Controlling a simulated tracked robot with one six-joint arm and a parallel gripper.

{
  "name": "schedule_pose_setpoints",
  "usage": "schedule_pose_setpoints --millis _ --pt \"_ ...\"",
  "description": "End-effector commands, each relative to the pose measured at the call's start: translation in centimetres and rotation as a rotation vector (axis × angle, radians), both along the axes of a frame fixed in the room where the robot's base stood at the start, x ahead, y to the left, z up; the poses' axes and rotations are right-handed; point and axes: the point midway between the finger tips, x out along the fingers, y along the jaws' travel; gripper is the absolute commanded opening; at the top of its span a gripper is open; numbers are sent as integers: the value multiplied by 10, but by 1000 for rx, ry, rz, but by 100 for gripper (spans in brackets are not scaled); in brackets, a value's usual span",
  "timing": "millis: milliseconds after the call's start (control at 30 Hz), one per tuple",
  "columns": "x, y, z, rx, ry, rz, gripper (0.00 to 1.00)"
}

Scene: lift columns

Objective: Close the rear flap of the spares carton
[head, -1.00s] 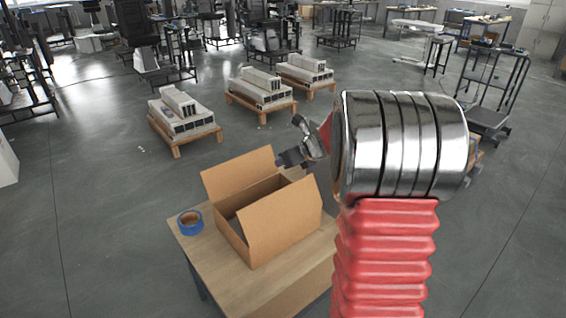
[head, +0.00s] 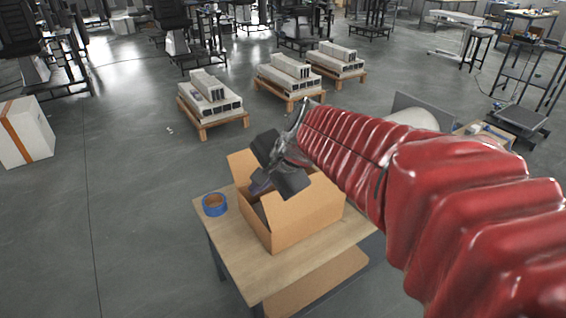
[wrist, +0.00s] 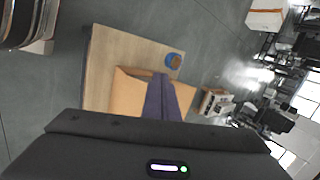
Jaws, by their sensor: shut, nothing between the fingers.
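The spares carton (head: 308,218) is an open brown cardboard box on a small wooden table. One flap (head: 240,166) stands up at its far left side in the head view. My gripper (head: 258,188) is over the carton opening, with its shut, empty fingers pointing down to the left near that flap. In the wrist view the shut fingers (wrist: 160,80) lie across the carton (wrist: 128,92), with cardboard visible on both sides. I cannot tell whether the fingers touch it. My gripper and arm hide much of the opening and far side.
A blue tape roll (head: 214,204) lies on the wooden table (head: 240,262), left of the carton. Several pallets with grey stacked parts (head: 212,98) stand on the floor behind. A white box (head: 24,132) stands at far left. The floor left of the table is clear.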

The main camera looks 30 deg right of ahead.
Motion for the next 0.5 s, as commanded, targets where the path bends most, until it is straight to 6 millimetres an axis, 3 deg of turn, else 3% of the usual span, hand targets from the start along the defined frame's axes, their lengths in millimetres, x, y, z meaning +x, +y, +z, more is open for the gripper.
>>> schedule_pose_setpoints --millis 200,500 --pt "-58 29 1 -267 -30 352 0" --pt "-131 42 -7 -632 -58 816 0"
